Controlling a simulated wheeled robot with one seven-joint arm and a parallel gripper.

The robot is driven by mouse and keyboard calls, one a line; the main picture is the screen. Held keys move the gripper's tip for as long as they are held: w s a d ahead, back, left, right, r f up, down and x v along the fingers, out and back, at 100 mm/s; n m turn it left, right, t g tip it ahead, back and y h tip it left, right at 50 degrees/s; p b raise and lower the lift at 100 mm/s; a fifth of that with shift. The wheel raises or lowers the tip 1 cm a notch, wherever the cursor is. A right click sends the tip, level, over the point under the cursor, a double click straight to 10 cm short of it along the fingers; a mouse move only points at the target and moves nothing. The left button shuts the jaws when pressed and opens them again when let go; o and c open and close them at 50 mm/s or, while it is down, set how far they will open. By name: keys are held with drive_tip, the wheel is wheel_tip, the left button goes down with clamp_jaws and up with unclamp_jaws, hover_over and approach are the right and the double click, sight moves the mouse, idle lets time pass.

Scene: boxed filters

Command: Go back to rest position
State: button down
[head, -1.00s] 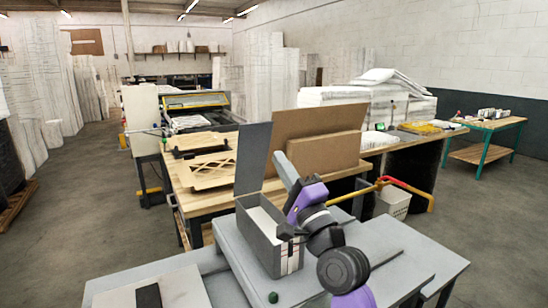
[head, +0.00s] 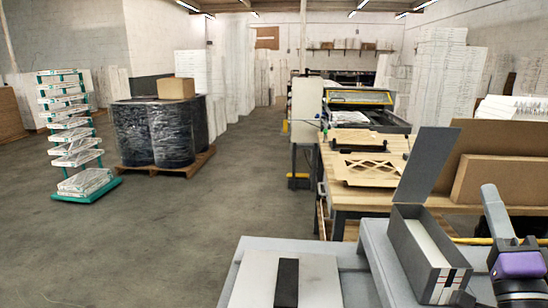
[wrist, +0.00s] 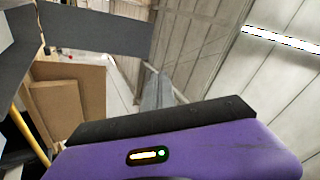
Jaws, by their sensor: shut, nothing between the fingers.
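My gripper (head: 490,194) is at the right edge of the head view. Its grey fingers point up, shut and empty, above its purple body. In the wrist view the fingers (wrist: 156,82) rise past the dark bar and purple housing toward the ceiling. A grey open box (head: 407,258) with white contents stands on the grey work surface, left of my gripper and apart from it. Its lid (head: 427,165) stands raised. The lid also shows at the upper left of the wrist view (wrist: 95,30). The lower part of my arm is cut off by the frame.
A pale panel with a dark strip (head: 250,280) lies left of the box. Behind are a wooden worktable (head: 345,198) and brown cardboard (head: 500,182). A wrapped pallet (head: 155,135) and a teal-based rack (head: 80,180) stand left. The floor between is clear.

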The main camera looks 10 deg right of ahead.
drive_tip(key=s+a+f+n+g+y, duration=0.2)
drive_tip(key=s+a+f+n, duration=0.4)
drive_tip(key=f, duration=0.3)
drive_tip(key=s+a+f+n+g+y, duration=0.1)
drive_tip(key=s+a+f+n, duration=0.5)
drive_tip(key=f, duration=0.4)
drive_tip(key=s+a+f+n+g+y, duration=0.2)
drive_tip(key=s+a+f, duration=0.3)
drive_tip(key=s, duration=0.4)
drive_tip(key=s+a+f+n+g+y, duration=0.3)
drive_tip(key=s+a+f, duration=0.2)
drive_tip(key=s, duration=0.5)
drive_tip(key=shift+s+a+f+n+y, duration=0.15)
drive_tip(key=shift+a+f+n+y, duration=0.15)
drive_tip(key=shift+a+y, duration=0.15)
